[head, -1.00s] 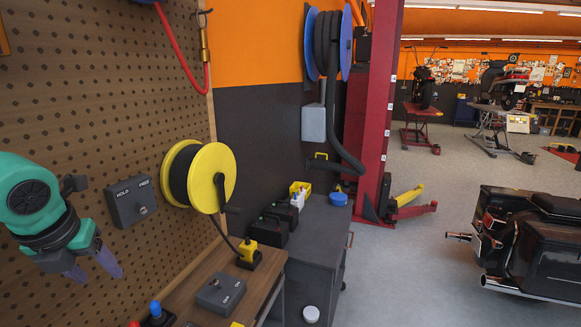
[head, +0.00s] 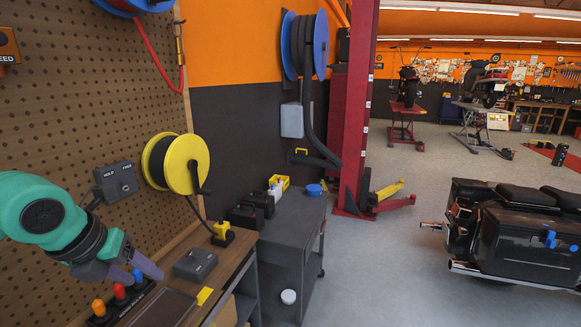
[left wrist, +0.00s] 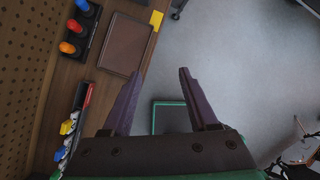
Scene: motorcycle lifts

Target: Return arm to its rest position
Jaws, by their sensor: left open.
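My left arm comes in from the left in the head view, teal with a dark wrist. Its gripper (head: 140,270) hangs over the workbench near the pegboard, close to the row of coloured knobs. In the left wrist view the two purple fingers of the left gripper (left wrist: 156,95) are spread apart, with nothing between them. Below them are the bench edge and grey floor. My right gripper is in neither view.
The wooden bench (head: 222,262) holds a row of coloured knobs (head: 120,291) and a grey switch box (head: 195,264). A yellow reel (head: 187,164) and the HOLD/FREE box (head: 116,181) are on the pegboard (head: 95,110).

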